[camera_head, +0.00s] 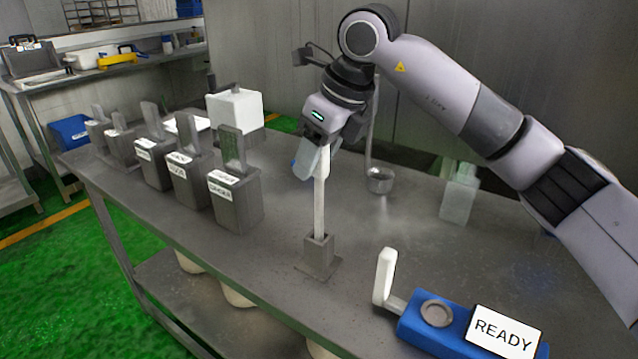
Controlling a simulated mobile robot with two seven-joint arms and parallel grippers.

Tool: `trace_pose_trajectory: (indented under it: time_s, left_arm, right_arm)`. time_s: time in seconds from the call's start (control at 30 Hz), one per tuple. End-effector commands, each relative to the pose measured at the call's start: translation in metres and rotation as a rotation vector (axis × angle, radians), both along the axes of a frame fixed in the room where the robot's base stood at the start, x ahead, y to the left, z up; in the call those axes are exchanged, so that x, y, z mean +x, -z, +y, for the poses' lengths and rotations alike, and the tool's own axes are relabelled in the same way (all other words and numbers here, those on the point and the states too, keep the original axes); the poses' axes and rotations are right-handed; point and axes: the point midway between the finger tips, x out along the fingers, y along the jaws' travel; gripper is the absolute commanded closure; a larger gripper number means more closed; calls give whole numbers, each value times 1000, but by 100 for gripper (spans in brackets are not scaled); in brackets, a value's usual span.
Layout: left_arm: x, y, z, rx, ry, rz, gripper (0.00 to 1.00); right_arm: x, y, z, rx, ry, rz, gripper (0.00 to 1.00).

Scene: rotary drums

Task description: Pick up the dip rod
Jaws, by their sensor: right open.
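The dip rod (320,208) is a white upright rod standing in a small grey square holder (320,257) on the steel table. My right gripper (318,158) is open at the top of the rod, with its fingers pointing down. The rod's upper end is partly hidden by the gripper, and I cannot tell whether the fingers touch it. My left gripper is not in view.
Several grey labelled containers (236,203) with upright handles stand left on the table (275,225), near a white box (236,108). A metal ladle (380,181) is behind the rod. A blue device (425,335) with a "READY" sign (502,333) sits front right.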

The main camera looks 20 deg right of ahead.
Motion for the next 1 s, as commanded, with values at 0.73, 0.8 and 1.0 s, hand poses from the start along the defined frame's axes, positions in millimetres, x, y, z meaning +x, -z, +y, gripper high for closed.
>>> trace_pose_trajectory:
  time_s: [0.73,0.8,1.0]
  left_arm:
    - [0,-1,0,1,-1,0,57]
    - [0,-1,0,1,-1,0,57]
    - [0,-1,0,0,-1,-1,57]
  right_arm:
    - [2,6,2,0,-1,-1,100]
    - [2,5,2,1,-1,-2,100]
    - [3,-10,2,1,-1,-4,100]
